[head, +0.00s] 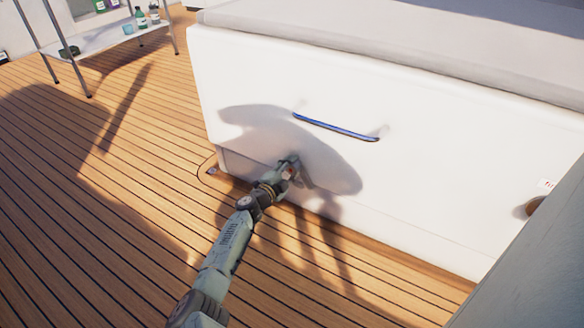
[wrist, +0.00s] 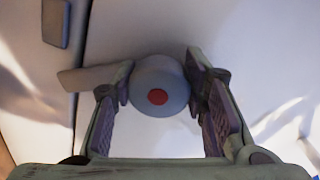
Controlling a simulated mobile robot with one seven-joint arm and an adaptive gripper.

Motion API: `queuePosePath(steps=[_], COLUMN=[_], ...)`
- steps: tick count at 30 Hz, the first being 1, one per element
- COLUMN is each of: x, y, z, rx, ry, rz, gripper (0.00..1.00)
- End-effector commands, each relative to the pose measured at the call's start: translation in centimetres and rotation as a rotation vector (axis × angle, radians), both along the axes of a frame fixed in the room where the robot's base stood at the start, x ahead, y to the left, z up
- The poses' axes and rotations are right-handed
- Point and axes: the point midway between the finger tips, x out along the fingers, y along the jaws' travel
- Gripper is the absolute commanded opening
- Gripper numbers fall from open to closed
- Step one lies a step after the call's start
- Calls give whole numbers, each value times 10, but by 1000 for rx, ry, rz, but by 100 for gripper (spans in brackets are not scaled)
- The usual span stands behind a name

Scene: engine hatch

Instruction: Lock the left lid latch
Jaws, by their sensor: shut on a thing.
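The latch (wrist: 160,82) shows in the wrist view as a round grey knob with a red dot on its face. A flat grey bar reaches out from it to the left, across a seam in the white panel. My gripper (wrist: 159,70) has one finger on each side of the knob and is shut on it. In the head view my gripper (head: 290,168) is low on the front of the white hatch box (head: 430,150), left of its middle. There my gripper hides most of the latch.
A blue handle bar (head: 335,127) is fixed to the box front above my gripper. A brown round fitting (head: 534,205) is at the right. A metal-legged table (head: 100,38) with bottles stands at the back left. The wooden deck (head: 110,210) left of the box is clear.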

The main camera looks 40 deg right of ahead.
Motion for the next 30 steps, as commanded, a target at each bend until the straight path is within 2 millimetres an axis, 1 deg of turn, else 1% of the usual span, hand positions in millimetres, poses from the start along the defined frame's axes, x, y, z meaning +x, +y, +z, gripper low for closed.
queuePosePath(steps=[6,15,22,30], x=[-2,-1,-1,-1], y=[-1,-1,-1,-1], z=[0,1,1,1], rx=[70,139,165,171], ry=[-170,-336,-399,-415], rz=[-3,-2,-3,-3], gripper=[12,12,12,12])
